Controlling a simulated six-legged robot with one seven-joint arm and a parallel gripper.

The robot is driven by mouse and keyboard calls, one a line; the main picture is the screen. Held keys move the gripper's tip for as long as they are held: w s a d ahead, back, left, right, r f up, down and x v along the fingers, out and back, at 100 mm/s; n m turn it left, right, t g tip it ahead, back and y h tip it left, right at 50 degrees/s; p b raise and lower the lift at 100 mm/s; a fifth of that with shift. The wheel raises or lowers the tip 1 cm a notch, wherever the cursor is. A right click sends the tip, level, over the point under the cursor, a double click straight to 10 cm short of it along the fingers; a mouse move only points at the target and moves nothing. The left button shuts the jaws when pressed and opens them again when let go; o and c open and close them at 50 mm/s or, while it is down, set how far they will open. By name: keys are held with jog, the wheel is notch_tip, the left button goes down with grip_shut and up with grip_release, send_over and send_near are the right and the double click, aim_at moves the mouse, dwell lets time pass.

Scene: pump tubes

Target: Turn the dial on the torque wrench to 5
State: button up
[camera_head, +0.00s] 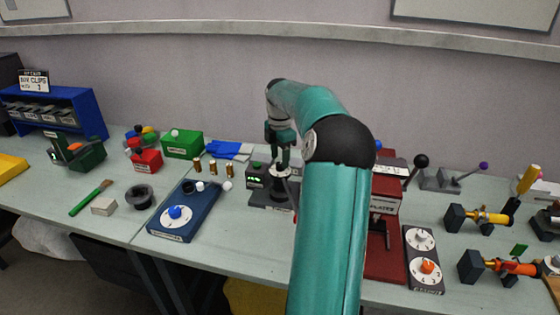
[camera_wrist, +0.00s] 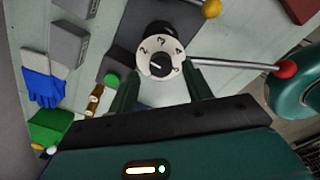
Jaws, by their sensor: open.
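The torque wrench's white dial (camera_wrist: 141,64) is in the upper middle of the wrist view, with the numbers 2, 3, 4 and 5 readable. Its black centre knob (camera_wrist: 160,65) has a short white mark that appears to point left, below the 2; it is too small to be sure. A metal handle (camera_wrist: 235,64) runs right from the dial to a red ball. My gripper (camera_wrist: 163,84) is open, its fingers at the dial's lower left and lower right; contact cannot be told. In the head view my gripper (camera_head: 283,155) is directly over the white dial (camera_head: 278,172), partly hiding it.
A blue dial box (camera_head: 185,210) stands left, and a red device (camera_head: 385,205) and a grey two-dial panel (camera_head: 425,245) stand right. Bare table lies in front.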

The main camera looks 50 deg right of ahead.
jog(key=shift+f, duration=1)
jog(key=c, duration=1)
